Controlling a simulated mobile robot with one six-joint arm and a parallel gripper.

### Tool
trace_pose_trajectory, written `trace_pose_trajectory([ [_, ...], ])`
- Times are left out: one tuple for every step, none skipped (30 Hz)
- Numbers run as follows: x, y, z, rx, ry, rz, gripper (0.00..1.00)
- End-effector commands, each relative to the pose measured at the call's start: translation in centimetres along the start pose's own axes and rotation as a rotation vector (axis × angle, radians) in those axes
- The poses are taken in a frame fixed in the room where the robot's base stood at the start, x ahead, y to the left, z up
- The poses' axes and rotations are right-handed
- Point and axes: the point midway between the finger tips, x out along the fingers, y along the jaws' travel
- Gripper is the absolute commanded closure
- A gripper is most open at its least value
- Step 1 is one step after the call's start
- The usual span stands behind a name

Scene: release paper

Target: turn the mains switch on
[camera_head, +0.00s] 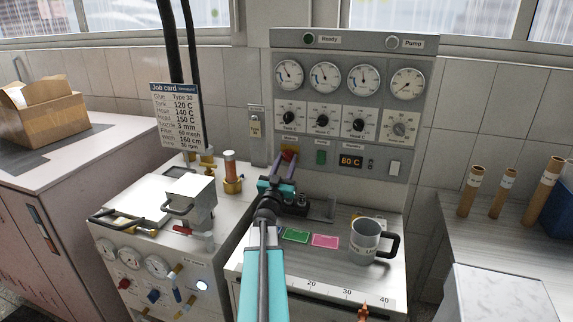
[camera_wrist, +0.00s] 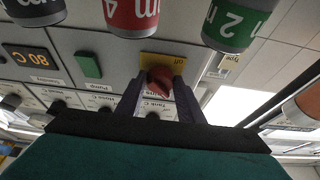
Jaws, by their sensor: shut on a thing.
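The mains switch is a red knob (camera_head: 287,154) at the left of the grey control panel (camera_head: 432,110), below the dials. In the wrist view, which is upside down, the red knob (camera_wrist: 160,78) sits in front of a yellow plate (camera_wrist: 178,60). My gripper (camera_head: 284,163) reaches up to the panel, and its two dark fingers (camera_wrist: 161,90) are shut on the knob, one on each side. The fingers hide part of the knob and plate, and I cannot tell its set position for sure.
Red (camera_wrist: 133,14) and green (camera_wrist: 234,22) labelled cylinders show close in the wrist view. A metal mug (camera_head: 366,240) stands on the worktop. A job card (camera_head: 178,115) stands left.

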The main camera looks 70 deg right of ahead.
Motion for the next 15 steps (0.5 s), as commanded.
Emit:
trace_pose_trajectory([
  [0.01,-0.01,0.02,0.007,0.002,0.003,0.88],
  [0.03,0.0,-0.01,0.009,0.002,0.004,0.88],
  [0.05,0.0,-0.05,0.01,0.002,0.004,0.88],
  [0.06,0.0,-0.07,0.01,0.002,0.004,0.88],
  [0.06,0.01,-0.08,0.01,0.002,0.004,0.88],
  [0.06,0.01,-0.08,0.01,0.001,0.004,0.88],
  [0.06,0.0,-0.09,0.01,0.001,0.004,0.88],
  [0.07,0.0,-0.08,0.01,0.001,0.004,0.88],
  [0.07,0.0,-0.08,0.01,0.001,0.004,0.88],
  [0.07,0.0,-0.08,0.01,0.001,0.004,0.63],
  [0.07,0.0,-0.08,0.01,0.001,0.004,0.58],
  [0.06,-0.01,-0.08,0.01,0.001,0.004,0.51],
  [0.06,-0.01,-0.07,0.01,0.001,0.004,0.48],
  [0.06,-0.01,-0.07,0.009,0.001,0.004,0.48],
  [0.05,-0.01,-0.06,0.009,0.001,0.004,0.48],
])
